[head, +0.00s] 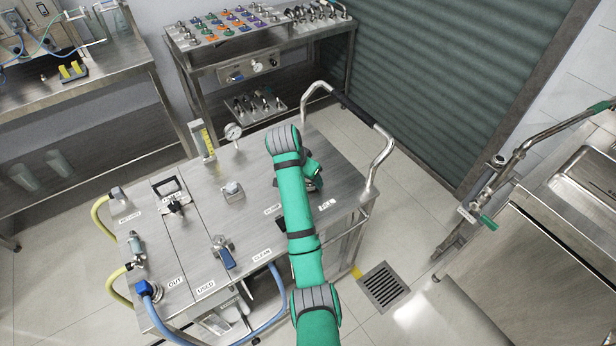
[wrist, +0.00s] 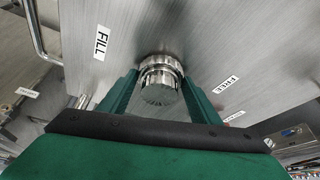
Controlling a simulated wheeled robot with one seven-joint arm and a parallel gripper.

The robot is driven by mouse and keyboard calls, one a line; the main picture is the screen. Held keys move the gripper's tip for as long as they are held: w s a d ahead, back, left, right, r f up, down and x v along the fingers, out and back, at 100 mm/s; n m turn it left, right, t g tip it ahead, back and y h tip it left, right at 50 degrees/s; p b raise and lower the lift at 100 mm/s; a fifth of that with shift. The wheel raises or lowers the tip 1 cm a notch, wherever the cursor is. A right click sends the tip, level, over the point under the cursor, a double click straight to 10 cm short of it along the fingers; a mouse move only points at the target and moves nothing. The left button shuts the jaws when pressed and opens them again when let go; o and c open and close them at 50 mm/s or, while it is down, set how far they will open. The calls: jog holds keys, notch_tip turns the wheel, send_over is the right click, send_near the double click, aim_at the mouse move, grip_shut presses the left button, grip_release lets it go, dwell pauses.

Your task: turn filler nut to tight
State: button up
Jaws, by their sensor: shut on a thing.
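The filler nut (wrist: 161,68) is a round, shiny metal cap on the brushed steel top of the skid, in the middle of the wrist view. My gripper (wrist: 160,86) is shut on it, with one green finger on each side. A white label reading FILL (wrist: 102,42) lies to its upper left. Another label (wrist: 226,85), which seems to read FREE, lies to its right. In the head view my green arm reaches over the right part of the skid top (head: 235,212) and hides most of the nut. I cannot tell how far the nut is turned.
A bent metal handle (head: 381,150) rises at the skid's right end. A pressure gauge (head: 233,131), a blue-handled valve (head: 223,252) and a black-handled clamp (head: 176,203) stand left of my arm. A blue hose (head: 272,318) hangs in front. A floor drain (head: 384,287) lies right.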

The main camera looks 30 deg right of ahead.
dwell(0.3)
jog(key=o, duration=1)
jog(key=shift+o, duration=0.2)
